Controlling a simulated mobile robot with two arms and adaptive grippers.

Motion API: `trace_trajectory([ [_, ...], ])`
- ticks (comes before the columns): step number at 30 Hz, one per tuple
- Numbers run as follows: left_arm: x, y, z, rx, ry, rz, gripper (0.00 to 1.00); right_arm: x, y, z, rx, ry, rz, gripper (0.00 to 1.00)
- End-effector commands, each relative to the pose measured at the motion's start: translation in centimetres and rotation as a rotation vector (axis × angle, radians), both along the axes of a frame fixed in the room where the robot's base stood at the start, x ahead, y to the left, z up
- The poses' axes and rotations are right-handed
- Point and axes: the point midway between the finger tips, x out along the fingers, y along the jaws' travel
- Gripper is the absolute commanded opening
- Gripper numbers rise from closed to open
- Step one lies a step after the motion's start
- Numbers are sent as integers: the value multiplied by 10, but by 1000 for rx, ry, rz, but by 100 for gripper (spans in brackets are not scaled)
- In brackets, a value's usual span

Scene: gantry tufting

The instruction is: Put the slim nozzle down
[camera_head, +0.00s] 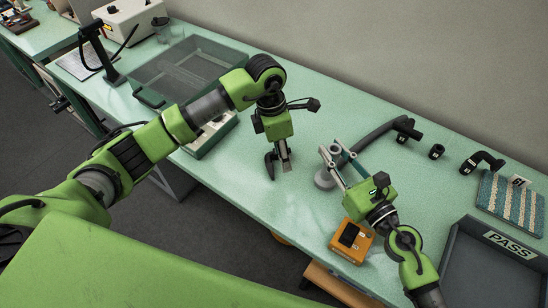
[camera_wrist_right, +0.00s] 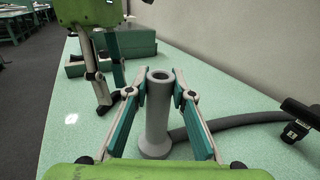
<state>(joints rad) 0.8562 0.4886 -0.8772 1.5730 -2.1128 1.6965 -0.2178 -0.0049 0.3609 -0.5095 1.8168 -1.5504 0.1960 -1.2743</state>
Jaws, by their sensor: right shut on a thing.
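The slim nozzle (camera_wrist_right: 157,105) is a grey upright tube with a flared foot, centred in the right wrist view. In the head view its round foot (camera_head: 324,180) shows low over the green table; whether it touches the table I cannot tell. My right gripper (camera_wrist_right: 160,100) is shut on the nozzle, one finger pad on each side of the tube. In the head view the right gripper (camera_head: 344,160) partly hides the nozzle. My left gripper (camera_head: 279,163) points down over the table to the left, fingers apart, with nothing seen between them.
A dark grey hose (camera_head: 378,133) lies behind the nozzle, with several black fittings (camera_head: 436,151) to its right. An orange device (camera_head: 352,241) sits close below my right gripper. A PASS tray (camera_head: 459,247) and a striped tufted sample (camera_head: 510,203) stand right.

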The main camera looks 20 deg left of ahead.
Motion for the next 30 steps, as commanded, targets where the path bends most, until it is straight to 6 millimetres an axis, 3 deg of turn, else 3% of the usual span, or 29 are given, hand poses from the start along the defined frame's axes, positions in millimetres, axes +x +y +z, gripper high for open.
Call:
trace_trajectory([
  [6,31,16,44,106,9,-37,39,0,0,0,-1,1,0,0],
  [14,46,23,71,153,16,-55,39,0,0,-1,-1,1,0,0],
  [17,47,24,66,158,19,-57,39,0,0,-1,-1,1,0,0],
  [25,47,24,20,157,20,-56,39,0,0,0,-1,1,0,0],
  [30,47,24,7,157,17,-57,39,0,0,0,-1,1,0,0],
])
